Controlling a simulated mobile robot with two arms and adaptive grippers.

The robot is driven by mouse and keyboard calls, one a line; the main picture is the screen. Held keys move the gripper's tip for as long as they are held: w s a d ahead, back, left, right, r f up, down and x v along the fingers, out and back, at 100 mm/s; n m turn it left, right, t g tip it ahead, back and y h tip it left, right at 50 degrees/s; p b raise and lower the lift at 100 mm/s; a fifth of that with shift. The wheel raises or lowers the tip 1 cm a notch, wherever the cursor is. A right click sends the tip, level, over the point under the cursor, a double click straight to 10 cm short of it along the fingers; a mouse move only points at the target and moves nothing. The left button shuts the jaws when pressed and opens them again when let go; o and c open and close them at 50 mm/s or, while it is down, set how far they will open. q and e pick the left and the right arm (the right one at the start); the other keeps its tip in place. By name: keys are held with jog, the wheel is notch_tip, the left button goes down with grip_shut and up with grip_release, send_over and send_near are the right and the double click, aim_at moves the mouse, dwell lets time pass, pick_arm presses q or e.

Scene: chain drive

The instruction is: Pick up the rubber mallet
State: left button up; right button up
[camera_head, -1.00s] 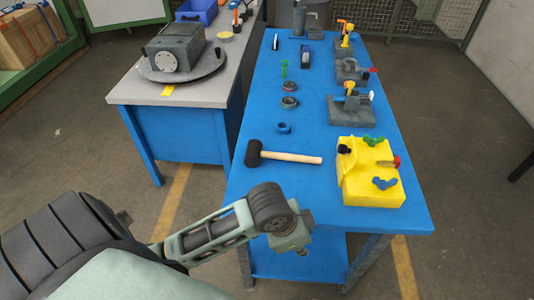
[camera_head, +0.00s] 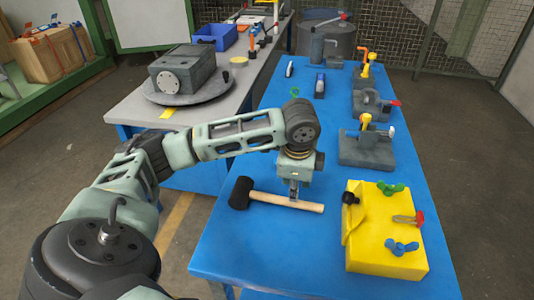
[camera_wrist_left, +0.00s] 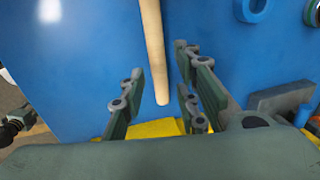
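The rubber mallet lies on its side on the blue table, with its black head (camera_head: 241,193) to the left and its pale wooden handle (camera_head: 310,206) pointing right. My left gripper (camera_head: 294,193) points down over the middle of the handle. In the left wrist view the handle (camera_wrist_left: 153,45) runs between the spread fingers of the left gripper (camera_wrist_left: 160,68), with a gap on both sides. The gripper is open and holds nothing. The mallet head is out of the wrist view. My right gripper is not in view.
A yellow block (camera_head: 385,258) with coloured knobs stands right of the handle's end. Grey clamp fixtures (camera_head: 366,150) line the table's right side. A grey workbench (camera_head: 125,108) stands to the left. The blue table (camera_head: 260,250) is clear in front of the mallet.

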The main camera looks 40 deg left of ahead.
aim_at(293, 206)
pick_arm(q)
jog(key=shift+s+f, duration=0.5)
jog(key=shift+f, duration=0.15)
jog(key=shift+w+f+p, duration=0.2)
jog(key=shift+w+f, duration=0.05)
jog(key=shift+f, duration=0.3)
jog(key=shift+w+f+p, duration=0.2)
jog(key=shift+f, duration=0.35)
jog(key=f, duration=0.1)
jog(key=w+f, duration=0.1)
jog(key=shift+f, duration=0.3)
jog(key=shift+a+f, duration=0.1)
jog(key=shift+f, duration=0.2)
grip_shut()
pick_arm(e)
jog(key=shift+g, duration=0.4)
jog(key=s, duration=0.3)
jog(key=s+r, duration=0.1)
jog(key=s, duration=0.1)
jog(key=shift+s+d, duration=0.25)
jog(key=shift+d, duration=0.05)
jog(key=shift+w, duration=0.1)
